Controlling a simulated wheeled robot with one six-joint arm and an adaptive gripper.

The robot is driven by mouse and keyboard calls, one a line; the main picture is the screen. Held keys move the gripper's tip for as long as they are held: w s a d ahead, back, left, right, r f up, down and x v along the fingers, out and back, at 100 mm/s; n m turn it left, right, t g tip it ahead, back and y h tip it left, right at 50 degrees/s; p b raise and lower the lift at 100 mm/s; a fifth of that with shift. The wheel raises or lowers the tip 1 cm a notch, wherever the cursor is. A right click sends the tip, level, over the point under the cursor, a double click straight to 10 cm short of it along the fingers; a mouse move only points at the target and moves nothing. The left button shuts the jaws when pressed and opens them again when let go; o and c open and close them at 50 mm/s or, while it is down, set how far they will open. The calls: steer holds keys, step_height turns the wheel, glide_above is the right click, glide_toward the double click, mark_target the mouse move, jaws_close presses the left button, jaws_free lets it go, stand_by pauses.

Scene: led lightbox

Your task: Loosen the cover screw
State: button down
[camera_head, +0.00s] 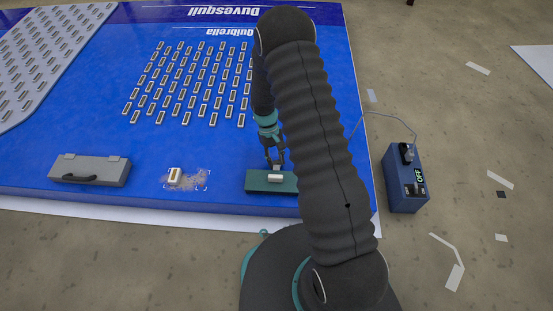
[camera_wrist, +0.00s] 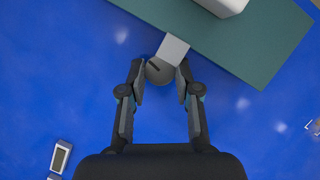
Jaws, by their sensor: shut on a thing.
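My gripper (camera_head: 275,162) is low over the blue panel, at the back edge of a dark green block (camera_head: 254,182). In the wrist view my gripper (camera_wrist: 161,83) has its fingers closed around a grey piece (camera_wrist: 173,49). That piece has a round end with a dark slot, between the fingertips, and a flat square tab reaching over the edge of the green block (camera_wrist: 245,55). I cannot tell whether the round slotted end is the cover screw; no other screw can be made out. A whitish block (camera_head: 275,178) lies on the green block.
The blue panel (camera_head: 225,203) carries rows of small modules (camera_head: 190,85). A grey case (camera_head: 90,170) and a single module (camera_head: 174,175) on a pale worn patch lie left. A blue box marked OFF (camera_head: 407,190) stands on the floor at right, with a cable.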

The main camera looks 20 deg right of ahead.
steer(key=shift+n, duration=0.6)
steer(key=shift+h, duration=0.3)
steer(key=c, duration=1.1)
jaws_free()
steer(key=shift+r, duration=0.1)
steer(key=v, duration=1.1)
steer(key=shift+r, duration=0.4)
steer(key=shift+w+a, duration=0.1)
